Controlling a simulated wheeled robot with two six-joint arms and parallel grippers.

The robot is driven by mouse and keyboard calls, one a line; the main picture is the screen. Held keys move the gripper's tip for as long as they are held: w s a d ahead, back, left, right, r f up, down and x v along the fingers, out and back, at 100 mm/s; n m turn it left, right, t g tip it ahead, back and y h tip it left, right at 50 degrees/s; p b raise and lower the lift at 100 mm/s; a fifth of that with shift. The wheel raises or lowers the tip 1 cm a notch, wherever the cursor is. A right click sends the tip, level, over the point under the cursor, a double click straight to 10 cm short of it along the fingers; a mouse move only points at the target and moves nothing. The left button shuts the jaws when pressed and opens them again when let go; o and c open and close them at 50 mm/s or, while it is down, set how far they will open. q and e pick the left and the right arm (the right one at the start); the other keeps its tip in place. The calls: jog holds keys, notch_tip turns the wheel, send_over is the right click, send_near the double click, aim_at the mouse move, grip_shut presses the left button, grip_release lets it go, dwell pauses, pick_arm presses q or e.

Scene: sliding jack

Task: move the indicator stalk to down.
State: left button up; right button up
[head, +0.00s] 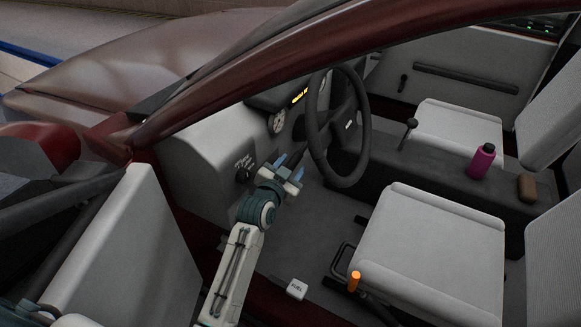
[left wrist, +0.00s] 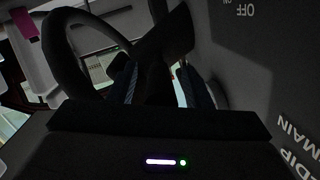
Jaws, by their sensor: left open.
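The steering wheel (head: 362,155) is dark and stands ahead of the driver's seat; its rim also shows in the left wrist view (left wrist: 58,52). My left gripper (head: 290,167) is open, just left of the wheel and below the dash. In the left wrist view its two blue fingers (left wrist: 158,84) stand apart. A dark shape, seemingly the indicator stalk (left wrist: 155,88), lies between them, leading up to the dark column (left wrist: 172,38). The view is too dark to tell whether either finger touches it, or its tilt. In the head view I cannot make out the stalk clearly. My right gripper is not in view.
A round dash knob (head: 243,175) with lettering is left of my gripper. The driver's seat (head: 440,235) has an orange-topped lever (head: 354,281) before it. A magenta bottle (head: 482,161) stands on the console. The open door (head: 118,250) is at left. The footwell floor is fairly clear.

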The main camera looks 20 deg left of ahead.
pick_arm(q)
jog(key=s+r, duration=0.1)
jog(key=s, duration=0.9)
jog(key=shift+s+a, duration=0.35)
jog(key=shift+a, duration=0.1)
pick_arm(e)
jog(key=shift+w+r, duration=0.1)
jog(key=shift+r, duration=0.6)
